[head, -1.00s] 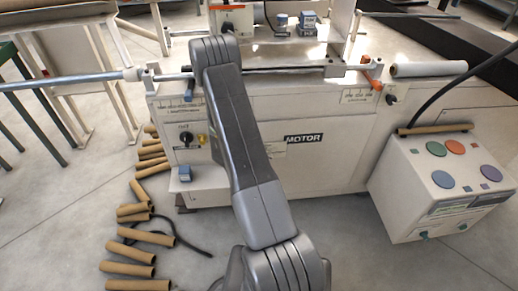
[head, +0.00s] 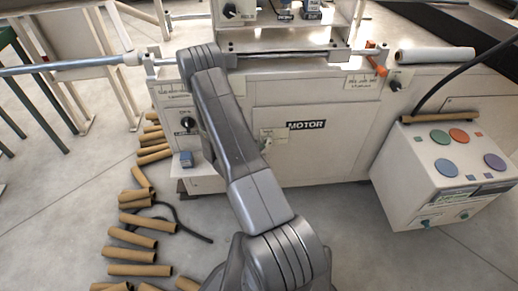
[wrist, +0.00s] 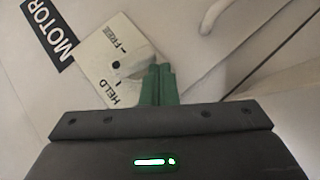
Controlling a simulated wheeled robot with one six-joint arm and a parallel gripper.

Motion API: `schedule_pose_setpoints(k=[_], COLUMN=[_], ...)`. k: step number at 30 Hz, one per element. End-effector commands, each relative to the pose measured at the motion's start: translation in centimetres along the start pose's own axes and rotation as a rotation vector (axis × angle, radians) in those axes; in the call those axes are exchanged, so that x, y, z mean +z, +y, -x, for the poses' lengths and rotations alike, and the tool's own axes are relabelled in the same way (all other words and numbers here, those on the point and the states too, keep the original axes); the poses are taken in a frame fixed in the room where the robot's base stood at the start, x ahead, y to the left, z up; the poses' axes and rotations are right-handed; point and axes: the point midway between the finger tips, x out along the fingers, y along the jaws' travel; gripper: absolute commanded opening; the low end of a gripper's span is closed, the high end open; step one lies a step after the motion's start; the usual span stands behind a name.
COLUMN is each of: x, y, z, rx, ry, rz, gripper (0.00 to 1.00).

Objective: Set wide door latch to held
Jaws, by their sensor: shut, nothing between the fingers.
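The wide door (head: 330,160) is the pale front panel with the black MOTOR label (head: 306,125). Its latch plate (head: 274,134) sits left of that label, partly behind my arm in the head view. In the wrist view the latch plate (wrist: 97,65) is white, marked FREE and HELD, with a small dark round spot (wrist: 116,65) between the marks. My gripper (wrist: 160,70) shows as two green fingers shut together, with nothing between them. The fingertips overlap the plate's edge on the HELD side.
A control box (head: 440,180) with coloured round buttons stands at the right. Several cardboard tubes (head: 140,270) lie on the floor at the left. A steel bar (head: 65,66) sticks out at the machine's left. Floor in front of the door is clear.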

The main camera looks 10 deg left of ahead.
Motion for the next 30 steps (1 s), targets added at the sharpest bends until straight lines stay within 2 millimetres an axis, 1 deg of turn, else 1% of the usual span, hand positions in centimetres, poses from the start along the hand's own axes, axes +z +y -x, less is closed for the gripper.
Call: schedule_pose_setpoints(k=[5,16,30], x=[0.1,0.7,0.9], y=[0.2,1.6,1.8], z=[-0.1,-0.7,-0.8], rx=[0.0,0.005,0.007], ry=[0.0,-0.002,-0.004], rz=[0.0,-0.003,-0.003], gripper=[0.0,0.0,0.0])
